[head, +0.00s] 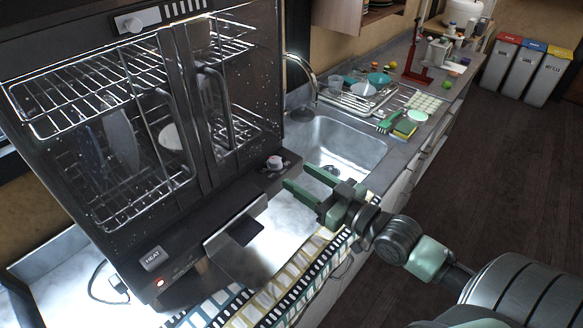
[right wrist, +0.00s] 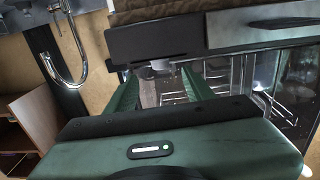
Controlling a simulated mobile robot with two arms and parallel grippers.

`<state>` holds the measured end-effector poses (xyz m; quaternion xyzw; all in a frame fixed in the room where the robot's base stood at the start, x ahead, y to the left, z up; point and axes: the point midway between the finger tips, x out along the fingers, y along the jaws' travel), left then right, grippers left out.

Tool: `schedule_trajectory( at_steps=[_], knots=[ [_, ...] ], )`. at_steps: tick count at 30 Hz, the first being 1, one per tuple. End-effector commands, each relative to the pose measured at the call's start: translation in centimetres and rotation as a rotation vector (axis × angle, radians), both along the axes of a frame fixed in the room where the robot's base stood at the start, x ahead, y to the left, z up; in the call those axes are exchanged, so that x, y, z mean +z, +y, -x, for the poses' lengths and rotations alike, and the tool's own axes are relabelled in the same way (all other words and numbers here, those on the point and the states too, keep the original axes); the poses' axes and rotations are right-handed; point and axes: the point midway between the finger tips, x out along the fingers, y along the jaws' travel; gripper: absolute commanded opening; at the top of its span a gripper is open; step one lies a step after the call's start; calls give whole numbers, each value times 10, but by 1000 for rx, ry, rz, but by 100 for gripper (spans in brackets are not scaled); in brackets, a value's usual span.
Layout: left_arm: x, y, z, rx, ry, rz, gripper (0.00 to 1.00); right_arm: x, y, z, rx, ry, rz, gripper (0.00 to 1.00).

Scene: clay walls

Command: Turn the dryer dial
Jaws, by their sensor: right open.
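The dish dryer (head: 150,110) is a dark cabinet with clear doors and wire racks, at the left of the head view. A small round pale dial with a reddish mark (head: 274,162) sits at the right end of its lower dark panel. My right gripper (head: 296,176) is open and empty, with its green fingers pointing at the dial from the right, a short way off. In the right wrist view the open fingers (right wrist: 158,78) reach toward a pale knob (right wrist: 160,65), partly hidden, on the dryer's edge. My left gripper is not in view.
A HEAT button (head: 153,258) and a lit red lamp are on the same panel. A sink (head: 345,142) with a curved tap (head: 312,75) lies behind the gripper. The floor at right is clear.

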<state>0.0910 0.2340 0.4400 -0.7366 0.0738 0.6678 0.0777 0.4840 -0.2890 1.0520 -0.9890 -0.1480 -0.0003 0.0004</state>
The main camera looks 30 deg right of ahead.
Motion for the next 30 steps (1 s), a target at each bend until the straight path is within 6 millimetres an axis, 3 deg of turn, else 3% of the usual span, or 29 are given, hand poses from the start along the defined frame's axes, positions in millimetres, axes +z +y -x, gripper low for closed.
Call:
schedule_trajectory(
  at_steps=[15,28,30],
  knots=[
    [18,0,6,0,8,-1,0,3,18,-61,-3,-1,0,53],
    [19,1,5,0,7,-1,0,1,21,-70,-2,1,1,53],
    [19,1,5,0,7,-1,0,1,21,-70,-2,1,1,36]
  ],
)
